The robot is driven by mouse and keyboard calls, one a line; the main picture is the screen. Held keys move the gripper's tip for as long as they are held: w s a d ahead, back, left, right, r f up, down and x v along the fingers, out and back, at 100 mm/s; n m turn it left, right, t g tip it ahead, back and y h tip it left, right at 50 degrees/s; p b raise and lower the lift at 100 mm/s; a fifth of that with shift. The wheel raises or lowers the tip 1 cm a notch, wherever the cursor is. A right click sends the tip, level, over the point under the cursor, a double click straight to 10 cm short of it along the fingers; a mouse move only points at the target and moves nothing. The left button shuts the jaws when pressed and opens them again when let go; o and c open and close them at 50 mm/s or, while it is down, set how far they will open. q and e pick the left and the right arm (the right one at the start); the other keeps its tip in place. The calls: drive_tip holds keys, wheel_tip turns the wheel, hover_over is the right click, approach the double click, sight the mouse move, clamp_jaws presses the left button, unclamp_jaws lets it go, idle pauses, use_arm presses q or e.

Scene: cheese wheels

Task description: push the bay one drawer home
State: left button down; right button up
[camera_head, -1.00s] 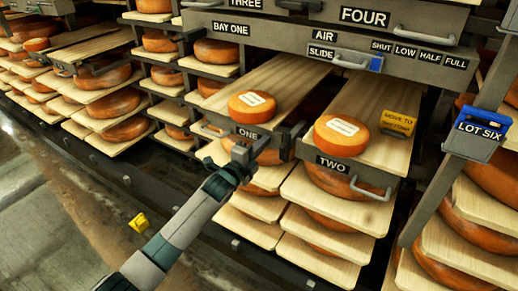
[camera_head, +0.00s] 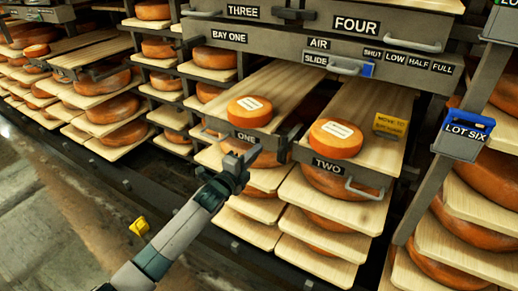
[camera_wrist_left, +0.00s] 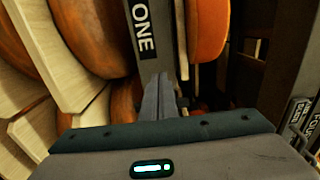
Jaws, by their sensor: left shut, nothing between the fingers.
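The drawer labelled ONE (camera_head: 282,80) is a wooden board with a dark front plate. An orange cheese wheel (camera_head: 249,110) with a white label sits on its front end. The plate's ONE label also shows in the wrist view (camera_wrist_left: 143,30). My left gripper (camera_head: 242,158) is shut and empty, just in front of and below that plate. In the left wrist view its fingers (camera_wrist_left: 160,95) lie together, pointing at the plate. I cannot tell whether they touch it. The gripper hides part of the plate's lower edge. My right gripper is not in view.
Drawer TWO (camera_head: 370,105) stands out on the right with a cheese wheel (camera_head: 336,138) and a yellow tag (camera_head: 391,126). Its handle (camera_head: 364,189) juts forward. A beam with a BAY ONE label (camera_head: 228,37) crosses above. A blue LOT SIX holder (camera_head: 464,132) hangs right.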

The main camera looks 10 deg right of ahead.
use_arm(q)
drive_tip(key=v, duration=1)
drive_tip(key=shift+p, duration=0.3)
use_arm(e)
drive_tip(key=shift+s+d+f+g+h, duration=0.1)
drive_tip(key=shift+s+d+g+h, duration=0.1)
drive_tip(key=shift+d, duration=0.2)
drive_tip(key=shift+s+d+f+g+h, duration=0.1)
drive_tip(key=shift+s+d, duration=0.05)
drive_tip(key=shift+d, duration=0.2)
use_arm(q)
drive_tip(key=shift+s+a, duration=0.1)
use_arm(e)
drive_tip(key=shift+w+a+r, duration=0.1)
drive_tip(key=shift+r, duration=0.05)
use_arm(q)
drive_tip(key=shift+f, duration=0.1)
